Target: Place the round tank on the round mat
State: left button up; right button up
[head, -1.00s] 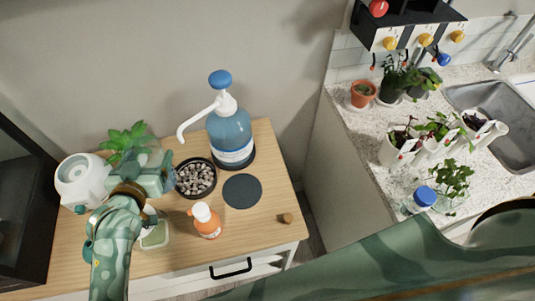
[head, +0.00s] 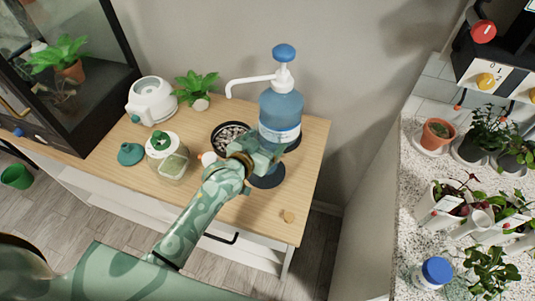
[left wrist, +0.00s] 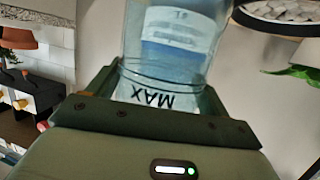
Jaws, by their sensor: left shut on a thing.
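The round tank (head: 281,108) is a clear blue bottle with a blue-topped white pump and a spout pointing left. It is upright near the back right of the wooden cabinet top. My left gripper (head: 267,150) is shut on its lower part, from the front. In the left wrist view the tank (left wrist: 170,45) sits between the fingers (left wrist: 158,98), with a "MAX" mark showing. The round mat (head: 268,181) is a dark disc in front of the tank, partly hidden by my gripper. I cannot tell whether the tank's base touches the top. My right gripper is out of view.
A pebble dish (head: 219,136) is left of the tank. A lidded jar (head: 168,160), white can (head: 150,101) and plant (head: 195,86) stand further left.

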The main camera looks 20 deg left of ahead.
aim_at(272, 143)
pick_arm(q)
notch_tip(272, 143, down, 3)
jog(key=shift+s+r+b, duration=0.1)
jog(key=shift+b, duration=0.5)
jog(key=shift+f, duration=0.4)
jog(key=shift+r, duration=0.15)
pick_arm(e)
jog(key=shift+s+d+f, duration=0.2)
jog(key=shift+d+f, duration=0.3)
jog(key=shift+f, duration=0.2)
pick_arm(q)
jog(key=shift+f, duration=0.2)
jog(key=o, duration=1.2)
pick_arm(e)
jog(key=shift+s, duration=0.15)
pick_arm(q)
jog(key=shift+r, duration=0.1)
